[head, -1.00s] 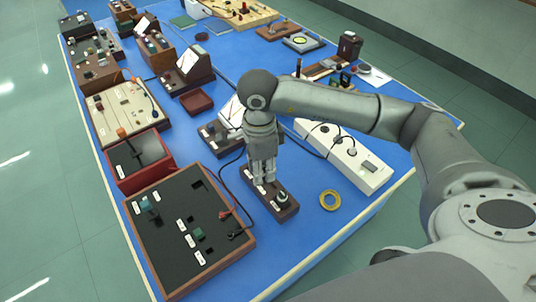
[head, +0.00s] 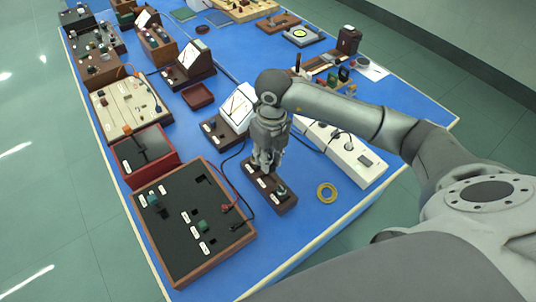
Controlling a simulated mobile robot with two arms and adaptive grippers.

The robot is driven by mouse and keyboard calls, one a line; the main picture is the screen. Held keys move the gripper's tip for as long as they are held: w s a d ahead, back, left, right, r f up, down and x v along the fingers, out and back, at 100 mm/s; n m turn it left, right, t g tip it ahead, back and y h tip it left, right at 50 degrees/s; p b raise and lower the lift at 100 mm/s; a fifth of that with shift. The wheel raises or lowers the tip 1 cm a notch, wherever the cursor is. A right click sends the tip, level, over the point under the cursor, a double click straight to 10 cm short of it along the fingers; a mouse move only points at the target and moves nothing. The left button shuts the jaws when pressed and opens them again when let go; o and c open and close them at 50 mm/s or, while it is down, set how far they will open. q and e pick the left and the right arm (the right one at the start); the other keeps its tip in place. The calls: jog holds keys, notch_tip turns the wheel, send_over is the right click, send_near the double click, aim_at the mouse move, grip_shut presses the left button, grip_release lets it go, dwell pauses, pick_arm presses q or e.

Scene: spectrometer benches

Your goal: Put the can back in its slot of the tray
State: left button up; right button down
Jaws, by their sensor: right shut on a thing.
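A small dark-brown wooden tray (head: 284,207) with white labels along its side lies near the front edge of the blue bench. A small metallic and dark piece stands at its near end (head: 281,191). My right gripper (head: 266,170) points down at the far and middle part of this tray, its fingers close together. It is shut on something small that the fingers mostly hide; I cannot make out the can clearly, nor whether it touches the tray. My left gripper is not in view.
A large black panel box (head: 185,262) lies left of the tray, with a dark cable between. A white power strip (head: 362,168) and a stand with a white dial card (head: 237,108) are behind.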

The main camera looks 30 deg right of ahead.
jog(key=shift+f, duration=0.2)
jog(key=shift+f+b, duration=1.45)
jog(key=shift+f, duration=0.65)
jog(key=shift+f+b, duration=1.05)
jog(key=shift+f, duration=0.15)
jog(key=c, duration=1.2)
grip_release()
jog(key=shift+o, duration=0.2)
jog(key=r, duration=1.2)
jog(key=shift+d, duration=0.35)
